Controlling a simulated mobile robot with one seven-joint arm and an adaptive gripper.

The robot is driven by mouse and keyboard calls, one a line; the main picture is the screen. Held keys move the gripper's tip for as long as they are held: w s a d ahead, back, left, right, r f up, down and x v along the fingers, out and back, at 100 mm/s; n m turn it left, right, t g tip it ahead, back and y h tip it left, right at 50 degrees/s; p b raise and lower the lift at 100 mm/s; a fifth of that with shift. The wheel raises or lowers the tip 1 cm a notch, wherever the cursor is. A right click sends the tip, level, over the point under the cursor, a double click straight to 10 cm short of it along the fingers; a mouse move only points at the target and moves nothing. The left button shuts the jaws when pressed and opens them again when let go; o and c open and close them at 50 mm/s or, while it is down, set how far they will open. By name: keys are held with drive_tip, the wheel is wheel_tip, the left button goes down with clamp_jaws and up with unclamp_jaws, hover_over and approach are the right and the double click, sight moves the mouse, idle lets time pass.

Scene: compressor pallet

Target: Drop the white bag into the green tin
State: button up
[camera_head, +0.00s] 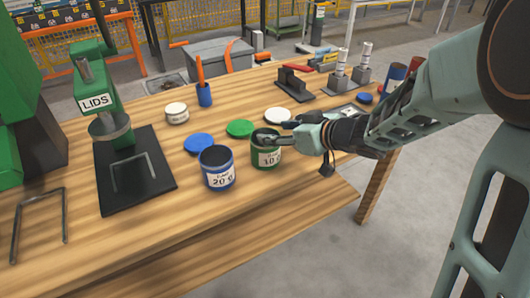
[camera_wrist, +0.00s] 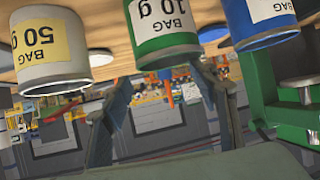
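The green tin (camera_head: 265,156), labelled 10 g, stands open on the wooden bench. It also shows in the wrist view (camera_wrist: 163,30), at the top between my fingers. My gripper (camera_head: 272,136) is at the green tin's mouth in the head view. In the wrist view my gripper's two fingers (camera_wrist: 160,82) are spread apart, with nothing visible between them. I cannot make out the white bag in either view. The inside of the green tin is mostly hidden by the gripper.
A blue tin (camera_head: 217,168), labelled 20 g, stands left of the green tin. A white 50 g tin (camera_wrist: 50,45) shows in the wrist view. Blue (camera_head: 199,143), green (camera_head: 240,128) and white (camera_head: 277,115) lids lie behind. A green lid press (camera_head: 103,90) stands left.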

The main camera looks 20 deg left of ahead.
drive_tip(key=shift+o, duration=0.2)
drive_tip(key=v, duration=1.2)
